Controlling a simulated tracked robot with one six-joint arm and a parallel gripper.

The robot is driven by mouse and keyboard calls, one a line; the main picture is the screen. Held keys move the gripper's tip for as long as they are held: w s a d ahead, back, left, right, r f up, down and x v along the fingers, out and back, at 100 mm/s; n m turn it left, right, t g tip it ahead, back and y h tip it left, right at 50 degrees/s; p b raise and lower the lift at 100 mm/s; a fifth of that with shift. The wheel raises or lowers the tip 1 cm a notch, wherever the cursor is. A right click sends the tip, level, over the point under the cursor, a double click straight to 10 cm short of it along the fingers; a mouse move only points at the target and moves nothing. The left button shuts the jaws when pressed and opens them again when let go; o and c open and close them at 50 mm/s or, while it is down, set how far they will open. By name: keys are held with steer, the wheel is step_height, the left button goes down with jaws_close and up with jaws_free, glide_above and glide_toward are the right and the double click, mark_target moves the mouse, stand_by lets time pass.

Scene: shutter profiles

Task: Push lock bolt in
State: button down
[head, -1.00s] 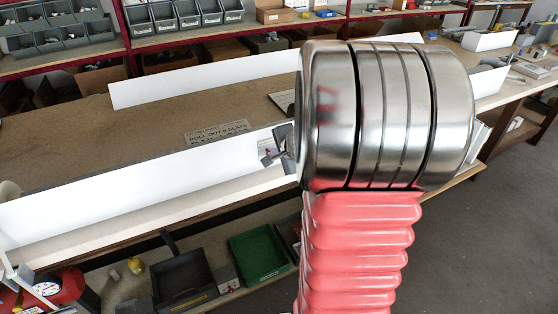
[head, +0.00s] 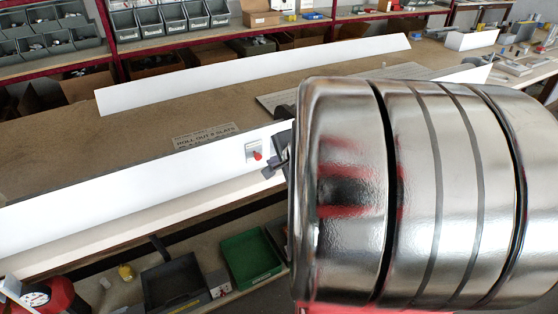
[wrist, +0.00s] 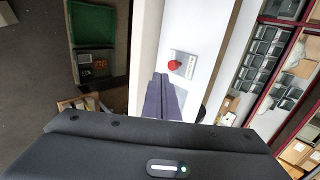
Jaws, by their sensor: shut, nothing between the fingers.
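The lock bolt shows as a small red knob (head: 257,156) on a grey plate (head: 253,148) fixed to the white profile (head: 130,180). In the wrist view the red knob (wrist: 174,65) sits on its plate, just beyond and a little right of my gripper's tips. My gripper (wrist: 161,78) is shut and empty, with its dark fingers pointing along the white face. In the head view only part of my gripper (head: 272,169) shows, right of the knob, behind my large metal arm link. The gripper looks apart from the knob. How far the bolt sticks out is too small to tell.
A second white profile (head: 250,72) lies further back on the brown bench (head: 60,150). A label (head: 205,136) lies on the bench. Below stand a green bin (head: 250,258) and a dark bin (head: 172,285). Shelves with grey bins (head: 170,18) line the back.

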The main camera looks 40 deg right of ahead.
steer(key=shift+v, duration=2.4)
steer(key=shift+a, duration=0.1)
steer(key=a+r+n+g+y, duration=0.1)
steer(key=a+r+n+y, duration=0.15)
steer(key=a+n, duration=1.15)
steer(key=s+a+n+g, duration=0.1)
steer(key=s+a+n, duration=0.2)
steer(key=a, duration=0.4)
steer(key=s+a+r+n+g, duration=0.1)
steer(key=s+a+n, duration=0.3)
steer(key=s+a, duration=0.2)
steer(key=shift+s+a, duration=0.2)
steer(key=shift+a, duration=0.7)
